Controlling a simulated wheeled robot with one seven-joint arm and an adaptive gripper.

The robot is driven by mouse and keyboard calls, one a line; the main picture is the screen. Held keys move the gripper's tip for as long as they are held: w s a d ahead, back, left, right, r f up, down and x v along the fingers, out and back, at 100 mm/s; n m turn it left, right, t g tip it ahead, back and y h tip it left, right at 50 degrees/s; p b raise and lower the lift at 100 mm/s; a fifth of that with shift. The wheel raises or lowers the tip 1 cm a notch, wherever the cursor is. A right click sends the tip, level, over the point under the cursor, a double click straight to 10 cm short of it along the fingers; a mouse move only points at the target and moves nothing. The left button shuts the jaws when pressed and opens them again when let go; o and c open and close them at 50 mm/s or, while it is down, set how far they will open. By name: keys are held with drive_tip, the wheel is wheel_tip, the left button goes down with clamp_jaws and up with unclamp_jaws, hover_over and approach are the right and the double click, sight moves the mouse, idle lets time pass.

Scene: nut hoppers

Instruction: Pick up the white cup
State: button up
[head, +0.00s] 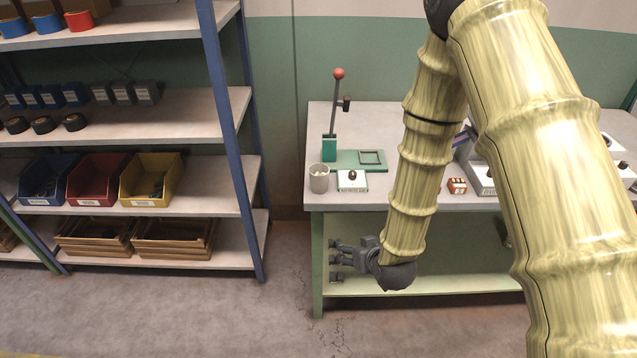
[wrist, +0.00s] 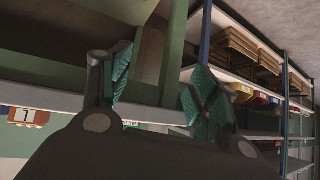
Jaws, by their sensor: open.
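The white cup (head: 319,178) looks light grey and stands upright at the front left corner of the workbench (head: 390,203). Something pale shows inside its mouth. My gripper (head: 333,261) is open and empty, with its fingers pointing left. In the head view it appears below the cup, against the bench's lower shelf and front edge, and apart from the cup. In the wrist view the two teal finger pads (wrist: 158,88) are spread with nothing between them. The cup cannot be made out in the wrist view.
A white block with a dark knob (head: 352,182) stands right beside the cup. A green lever press (head: 330,148) is behind it. A small red-and-white box (head: 457,186) lies farther right. A shelf rack with a blue post (head: 233,135) stands left; floor between is clear.

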sight(323, 183)
drive_tip(key=w+a+r+t, duration=0.1)
drive_tip(key=w+a+r, duration=0.1)
drive_tip(key=w+r, duration=0.1)
drive_tip(key=w+a+r+n+t+y, duration=0.1)
drive_tip(key=w+a+r, duration=0.2)
drive_tip(key=w+r, duration=0.1)
drive_tip(key=w+a+r+t+y, duration=0.1)
drive_tip(key=w+a+r, duration=0.2)
drive_tip(key=w, duration=0.3)
drive_tip(key=shift+r+n, duration=0.4)
drive_tip(key=shift+r, duration=0.15)
drive_tip(key=shift+p+x, duration=0.85)
drive_tip(key=shift+x, duration=2.2)
drive_tip(key=shift+d+r, duration=0.1)
drive_tip(key=c, duration=0.8)
